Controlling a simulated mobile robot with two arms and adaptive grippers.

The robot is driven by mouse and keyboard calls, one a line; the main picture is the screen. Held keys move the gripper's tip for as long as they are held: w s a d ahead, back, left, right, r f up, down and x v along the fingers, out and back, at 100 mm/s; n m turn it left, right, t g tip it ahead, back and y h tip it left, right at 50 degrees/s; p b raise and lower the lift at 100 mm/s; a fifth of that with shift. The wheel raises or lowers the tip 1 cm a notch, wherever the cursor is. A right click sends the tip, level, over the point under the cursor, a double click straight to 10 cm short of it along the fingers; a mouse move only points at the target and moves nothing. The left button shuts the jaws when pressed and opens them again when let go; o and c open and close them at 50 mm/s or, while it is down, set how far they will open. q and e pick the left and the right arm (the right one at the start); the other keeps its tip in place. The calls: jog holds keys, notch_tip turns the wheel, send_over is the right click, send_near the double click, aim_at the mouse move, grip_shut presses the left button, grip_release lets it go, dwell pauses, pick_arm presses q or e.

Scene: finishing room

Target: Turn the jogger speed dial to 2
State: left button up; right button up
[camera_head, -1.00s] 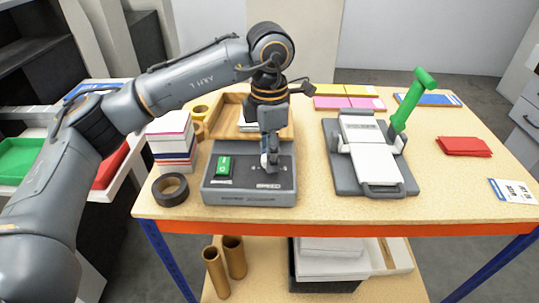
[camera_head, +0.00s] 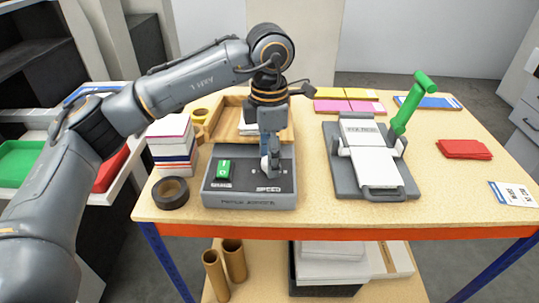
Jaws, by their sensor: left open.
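The paper jogger (camera_head: 236,201) is a grey box with a dark top panel, standing near the front of the wooden table. A green switch (camera_head: 224,170) is on the left of its panel. A "SPEED" label (camera_head: 268,189) shows on the right of the panel. My left gripper (camera_head: 270,167) points down over the panel just above that label, with its fingertips at or close to the surface. It is open. The speed dial is hidden behind the fingers, so its setting cannot be read, and I cannot tell whether the fingers touch it. My right gripper is not in view.
A wooden tray (camera_head: 228,107) sits behind the jogger. Paper stacks (camera_head: 172,152) and a black tape roll (camera_head: 170,192) stand to its left. A stapler-like press with a green lever (camera_head: 409,106) stands to the right. Bare tabletop (camera_head: 310,205) lies between them.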

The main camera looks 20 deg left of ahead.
pick_arm(q)
notch_tip(320, 180, up, 12)
jog(key=shift+f, duration=0.15)
dwell(0.6)
